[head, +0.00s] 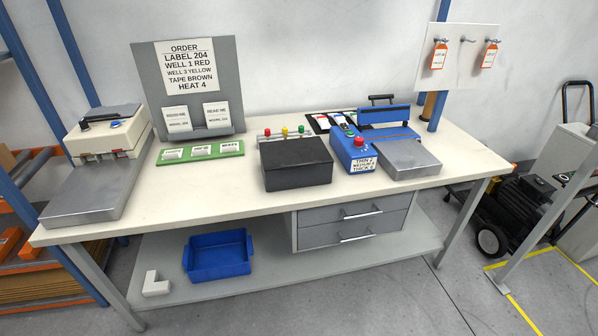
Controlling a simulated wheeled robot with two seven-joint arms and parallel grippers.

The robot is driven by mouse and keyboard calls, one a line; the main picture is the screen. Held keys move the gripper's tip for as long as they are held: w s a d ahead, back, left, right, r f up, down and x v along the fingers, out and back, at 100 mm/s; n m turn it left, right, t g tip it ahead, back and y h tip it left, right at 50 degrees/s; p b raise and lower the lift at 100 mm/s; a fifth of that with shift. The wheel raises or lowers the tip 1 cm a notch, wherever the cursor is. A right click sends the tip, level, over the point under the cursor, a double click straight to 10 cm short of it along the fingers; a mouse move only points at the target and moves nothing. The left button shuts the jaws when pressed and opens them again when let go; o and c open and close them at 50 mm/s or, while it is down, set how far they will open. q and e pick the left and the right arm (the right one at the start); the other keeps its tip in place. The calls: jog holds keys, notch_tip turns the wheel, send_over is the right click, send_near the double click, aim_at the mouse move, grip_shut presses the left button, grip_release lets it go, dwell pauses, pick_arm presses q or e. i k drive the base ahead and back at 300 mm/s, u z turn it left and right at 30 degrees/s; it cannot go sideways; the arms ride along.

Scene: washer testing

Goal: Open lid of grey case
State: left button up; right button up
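A dark grey, nearly black case (296,165) stands on the workbench near its middle. Its top is flat and looks shut. No handle or latch can be made out on its front. Red, yellow and green knobs (284,132) show just behind it, on a light strip. Neither of my grippers is in the head view.
The workbench (205,195) has free room in front of the case. A green tray (201,152) with labels lies left. A sign board (187,66) stands behind.

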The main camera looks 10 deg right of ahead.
aim_at(305, 151)
jog(key=k, duration=0.35)
jog(key=u, duration=0.5)
jog(key=i, duration=0.7)
jog(key=z, duration=2.35)
